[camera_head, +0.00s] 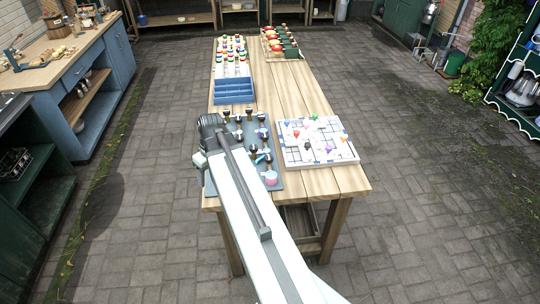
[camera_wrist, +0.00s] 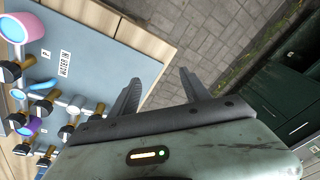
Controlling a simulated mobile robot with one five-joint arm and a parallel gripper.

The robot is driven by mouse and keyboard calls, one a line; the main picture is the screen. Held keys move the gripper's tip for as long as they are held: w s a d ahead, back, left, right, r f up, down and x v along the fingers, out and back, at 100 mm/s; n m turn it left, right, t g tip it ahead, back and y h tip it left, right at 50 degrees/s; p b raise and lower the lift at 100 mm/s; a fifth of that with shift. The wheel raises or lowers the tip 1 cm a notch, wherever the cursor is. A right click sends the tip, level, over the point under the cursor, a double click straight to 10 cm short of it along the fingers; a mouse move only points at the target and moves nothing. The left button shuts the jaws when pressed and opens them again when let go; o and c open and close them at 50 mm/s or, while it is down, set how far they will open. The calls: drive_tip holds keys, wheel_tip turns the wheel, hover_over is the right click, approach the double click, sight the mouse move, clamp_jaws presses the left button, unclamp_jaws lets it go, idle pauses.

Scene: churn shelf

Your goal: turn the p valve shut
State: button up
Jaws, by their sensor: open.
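The grey valve board (camera_head: 275,196) lies on the near end of the wooden table, partly hidden by my arm in the head view. In the wrist view the board (camera_wrist: 100,62) is on the left, with pipe fittings, a blue lever (camera_wrist: 42,85), a purple ring (camera_wrist: 33,127) and a pink round part (camera_wrist: 22,27). A small tag that seems to read P (camera_wrist: 46,54) is near the blue lever. Which handle is the p valve I cannot tell for sure. My gripper (camera_wrist: 159,77) is open and empty, pointing past the board's edge, apart from the fittings.
A white puzzle-like board (camera_head: 318,155) with coloured pieces is right of the valve board. A blue rack (camera_head: 234,90) and a tray of red and green items (camera_head: 283,48) stand farther back on the table (camera_head: 285,90). Workbenches (camera_head: 70,50) are at the left; paving is clear at the right.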

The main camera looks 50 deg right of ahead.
drive_tip(key=s+d+r+t, duration=0.1)
drive_tip(key=s+d, duration=0.2)
drive_tip(key=d, duration=1.3)
drive_tip(key=t, duration=0.2)
approach(269, 157)
drive_tip(key=shift+h, duration=0.4)
drive_tip(key=b+x, duration=0.4)
drive_tip(key=x, duration=0.1)
drive_tip(key=b+x, duration=0.2)
drive_tip(key=x, duration=0.1)
drive_tip(key=shift+a, duration=0.3)
drive_tip(key=shift+w+f+b, duration=0.2)
drive_tip(key=shift+f+b, duration=0.1)
drive_tip(key=shift+b, duration=0.1)
drive_tip(key=shift+r, duration=0.1)
drive_tip(key=shift+a, duration=0.1)
clamp_jaws()
